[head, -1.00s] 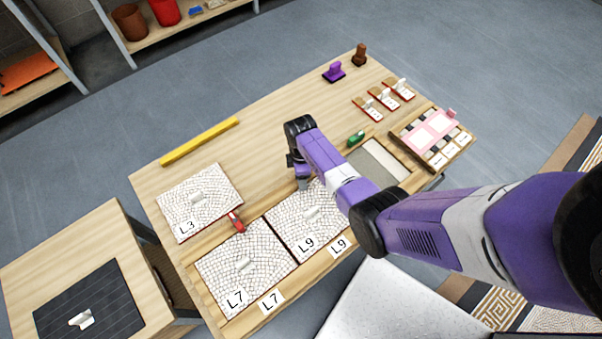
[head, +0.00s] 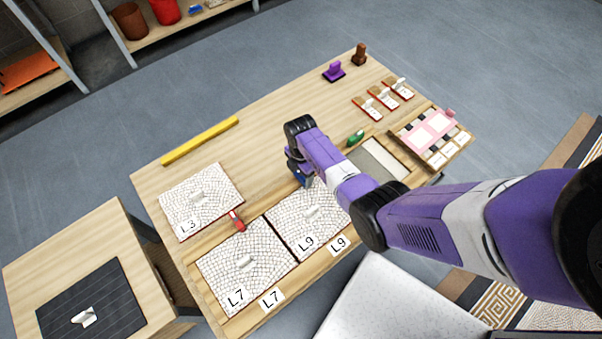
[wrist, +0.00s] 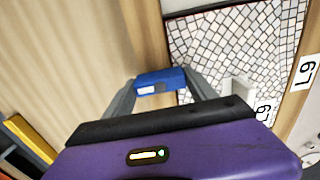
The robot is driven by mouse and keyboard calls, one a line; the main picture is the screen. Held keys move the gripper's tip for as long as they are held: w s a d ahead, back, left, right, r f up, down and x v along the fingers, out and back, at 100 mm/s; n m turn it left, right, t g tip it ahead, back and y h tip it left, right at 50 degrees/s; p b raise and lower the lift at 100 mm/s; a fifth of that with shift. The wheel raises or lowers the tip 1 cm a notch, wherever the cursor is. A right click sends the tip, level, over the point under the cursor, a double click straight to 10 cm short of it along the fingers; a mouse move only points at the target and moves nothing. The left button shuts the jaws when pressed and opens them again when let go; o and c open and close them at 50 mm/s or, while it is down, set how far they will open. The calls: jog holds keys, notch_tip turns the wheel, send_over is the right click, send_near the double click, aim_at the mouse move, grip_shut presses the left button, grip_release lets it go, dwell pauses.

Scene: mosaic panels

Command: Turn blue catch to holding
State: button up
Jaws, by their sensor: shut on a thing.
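The blue catch (wrist: 172,77) is between my gripper's fingers (wrist: 160,88) in the wrist view. My gripper is shut on it. The catch lies across the wooden frame rail, with its right end at the edge of the L9 mosaic panel (wrist: 225,45); I cannot tell whether it overlaps the panel. In the head view, a bit of blue (head: 304,181) shows under my gripper at the back edge of the L9 panel (head: 290,222). My arm hides most of the catch there.
The L7 panel (head: 225,265) lies beside L9 in the frame. A red catch (head: 237,221) is at its back rail, near the loose L3 panel (head: 185,205). A green catch (head: 356,138) sits by the empty bay (head: 383,165). A yellow bar (head: 200,141) lies behind.

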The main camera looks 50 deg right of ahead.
dwell(0.3)
jog(key=o, duration=1.4)
jog(key=shift+c, duration=0.2)
jog(key=shift+r, duration=0.1)
notch_tip(320, 180, up, 8)
jog(key=shift+f+p, duration=0.2)
jog(key=shift+p, duration=0.5)
